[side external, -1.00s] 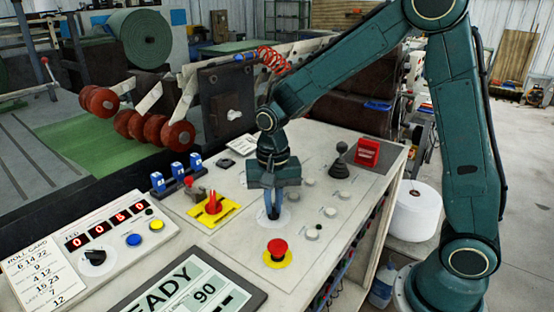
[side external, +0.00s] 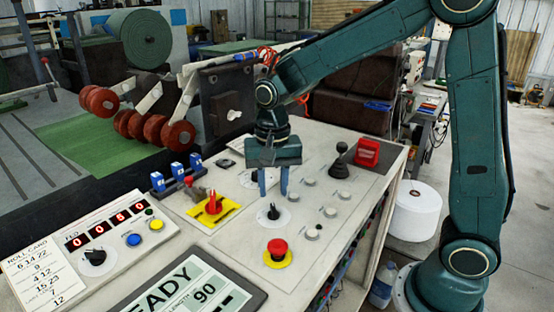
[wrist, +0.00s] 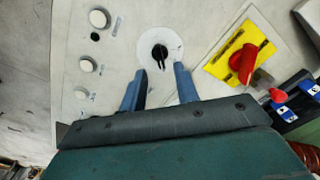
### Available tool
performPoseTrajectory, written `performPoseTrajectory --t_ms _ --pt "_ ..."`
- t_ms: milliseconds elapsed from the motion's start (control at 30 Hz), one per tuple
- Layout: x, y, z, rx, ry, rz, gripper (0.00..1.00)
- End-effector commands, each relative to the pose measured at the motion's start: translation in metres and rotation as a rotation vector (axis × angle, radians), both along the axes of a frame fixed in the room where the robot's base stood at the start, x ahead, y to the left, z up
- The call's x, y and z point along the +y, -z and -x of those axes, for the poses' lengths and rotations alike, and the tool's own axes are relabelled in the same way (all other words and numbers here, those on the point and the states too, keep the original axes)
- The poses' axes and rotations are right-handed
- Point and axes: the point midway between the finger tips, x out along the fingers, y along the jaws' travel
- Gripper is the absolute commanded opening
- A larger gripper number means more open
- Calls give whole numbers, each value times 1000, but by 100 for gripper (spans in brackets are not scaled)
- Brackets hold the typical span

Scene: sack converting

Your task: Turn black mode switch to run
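The black mode switch (side external: 273,212) is a small knob on a round white dial on the sloping panel. It also shows in the wrist view (wrist: 159,53), with its pointer line toward the gripper side. My gripper (side external: 272,193) is above the panel, behind the switch in the side view. Its two blue fingers are apart with nothing between them. In the wrist view the fingertips (wrist: 158,85) lie short of the knob, one to each side, not touching it. The dial's lettering is too small to read.
A red knob on a yellow plate (side external: 229,212) is left of the switch. A red mushroom button (side external: 277,248) is in front. Several pale buttons (side external: 309,181) and a black joystick (side external: 340,161) are to the right. A red-covered box (side external: 367,152) is at the back right.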

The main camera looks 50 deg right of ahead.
Motion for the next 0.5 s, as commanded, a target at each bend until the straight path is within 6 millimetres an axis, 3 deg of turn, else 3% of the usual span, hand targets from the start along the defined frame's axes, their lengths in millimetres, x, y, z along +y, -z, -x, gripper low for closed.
performPoseTrajectory --t_ms 300,500 --pt "0 -55 0 -3 1 0 31" --pt "0 -79 0 -2 1 1 31"
